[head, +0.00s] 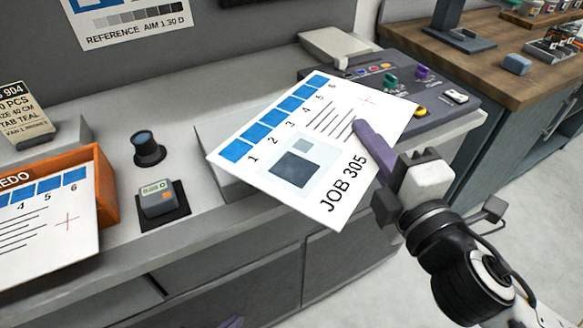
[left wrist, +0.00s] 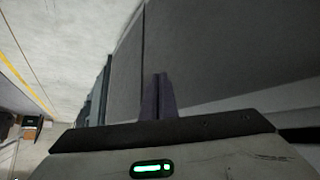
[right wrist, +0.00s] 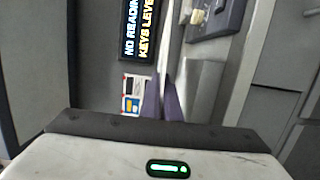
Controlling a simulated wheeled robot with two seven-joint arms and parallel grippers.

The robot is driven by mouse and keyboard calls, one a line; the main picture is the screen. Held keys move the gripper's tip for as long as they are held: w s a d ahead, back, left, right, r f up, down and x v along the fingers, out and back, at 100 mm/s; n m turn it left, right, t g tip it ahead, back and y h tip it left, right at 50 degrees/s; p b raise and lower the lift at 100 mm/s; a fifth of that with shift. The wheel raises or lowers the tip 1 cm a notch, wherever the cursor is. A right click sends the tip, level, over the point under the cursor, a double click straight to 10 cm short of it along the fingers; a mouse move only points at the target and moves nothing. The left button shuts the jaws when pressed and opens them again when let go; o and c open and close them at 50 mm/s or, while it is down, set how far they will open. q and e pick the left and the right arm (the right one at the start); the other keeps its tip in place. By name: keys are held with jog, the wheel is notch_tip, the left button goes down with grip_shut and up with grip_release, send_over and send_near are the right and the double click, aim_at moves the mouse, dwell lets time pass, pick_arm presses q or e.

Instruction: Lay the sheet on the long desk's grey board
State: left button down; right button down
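The white sheet (head: 345,185), printed with blue squares and "JOB 305", is face up and tilted in the picture over the long desk. My right gripper (head: 368,135) is shut on its right edge, one purple finger on top. A low pale grey board (head: 232,185) shows partly under the sheet's left side; the sheet hides the rest. I cannot tell whether they touch. My left gripper (left wrist: 157,97) is shut and empty, low before the desk; only a fingertip (head: 232,322) shows in the head view.
A control panel (head: 455,97) with coloured knobs is partly covered by the sheet's far side. An orange tray (head: 107,190) with another sheet (head: 45,225), a small meter (head: 158,198) and a black cylinder (head: 148,150) stand to the left. A wooden bench (head: 480,75) is at right.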

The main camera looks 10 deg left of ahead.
aim_at(332, 125)
jog(key=a+y, duration=0.1)
jog(key=w+a+r+n+g+y+b, duration=0.1)
jog(key=a, duration=0.1)
jog(key=w+a+n+b, duration=0.1)
jog(key=a, duration=0.1)
jog(key=shift+w+r+g+y, duration=0.1)
jog(key=shift+r+g+y, duration=0.1)
jog(key=shift+g+y, duration=0.15)
jog(key=shift+a+f, duration=0.15)
jog(key=shift+f, duration=0.05)
notch_tip(332, 125, down, 5)
jog(key=shift+f+b, duration=0.2)
jog(key=shift+b, duration=0.7)
jog(key=shift+f, duration=0.3)
notch_tip(332, 125, down, 2)
jog(key=shift+f+b, duration=0.25)
jog(key=shift+b, duration=0.25)
jog(key=shift+f, duration=0.45)
